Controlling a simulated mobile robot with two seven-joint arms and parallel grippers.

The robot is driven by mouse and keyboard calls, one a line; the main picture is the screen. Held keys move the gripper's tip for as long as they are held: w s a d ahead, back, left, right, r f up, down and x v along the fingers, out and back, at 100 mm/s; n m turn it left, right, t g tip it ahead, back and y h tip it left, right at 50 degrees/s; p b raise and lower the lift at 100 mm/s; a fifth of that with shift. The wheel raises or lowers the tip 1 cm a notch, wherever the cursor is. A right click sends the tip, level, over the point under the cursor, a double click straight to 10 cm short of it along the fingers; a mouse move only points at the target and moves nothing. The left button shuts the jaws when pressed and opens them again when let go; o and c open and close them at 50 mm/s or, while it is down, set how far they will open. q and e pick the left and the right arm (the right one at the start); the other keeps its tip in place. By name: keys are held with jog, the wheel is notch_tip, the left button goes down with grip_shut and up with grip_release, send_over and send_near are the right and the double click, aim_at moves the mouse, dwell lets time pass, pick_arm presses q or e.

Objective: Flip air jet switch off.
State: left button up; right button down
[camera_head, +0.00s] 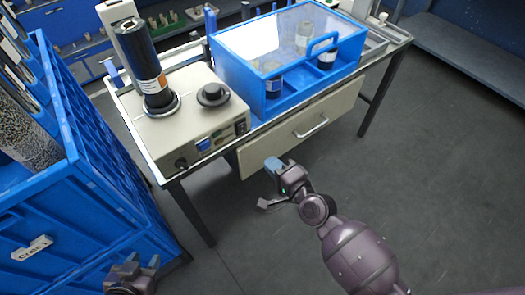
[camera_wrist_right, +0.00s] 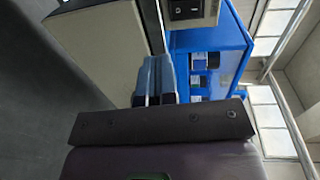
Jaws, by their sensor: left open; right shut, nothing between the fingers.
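A beige machine (camera_head: 190,125) stands on the left of the bench, with a black cylinder and a black knob on top. Its front face carries a small blue switch (camera_head: 204,144), a round black knob (camera_head: 181,163) and a black switch (camera_head: 240,127). I cannot read which one is the air jet switch. A black switch panel (camera_wrist_right: 187,10) shows at the top of the right wrist view. My right gripper (camera_head: 272,163) is shut and empty, in front of the drawer, apart from the machine. Its blue fingertips show in the right wrist view (camera_wrist_right: 155,78). My left gripper (camera_head: 138,267) is open at the bottom left, partly cut off.
A blue box with a clear lid (camera_head: 290,50) stands on the bench right of the machine, holding dark jars. A drawer with a handle (camera_head: 305,130) is below it. A tall blue crate rack (camera_head: 90,190) stands at the left. The floor at the right is clear.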

jog(key=v, duration=0.2)
jog(key=shift+s+d+f, duration=0.25)
jog(key=shift+s, duration=0.1)
dwell(0.4)
jog(key=s+d+r+n+h+p, duration=0.2)
jog(key=s+d+n+h, duration=0.3)
jog(key=d+n, duration=0.65)
jog(key=s+d+f+g+h+p, duration=0.1)
jog(key=s+d+h, duration=0.1)
jog(key=s+d, duration=0.3)
jog(key=s+d+f+g+h+p, duration=0.1)
jog(key=s+d, duration=0.4)
jog(key=s, duration=0.5)
jog(key=shift+s+d+f+h+p, duration=0.2)
jog(key=shift+s+h+p, duration=0.15)
jog(key=shift+h+p, duration=0.45)
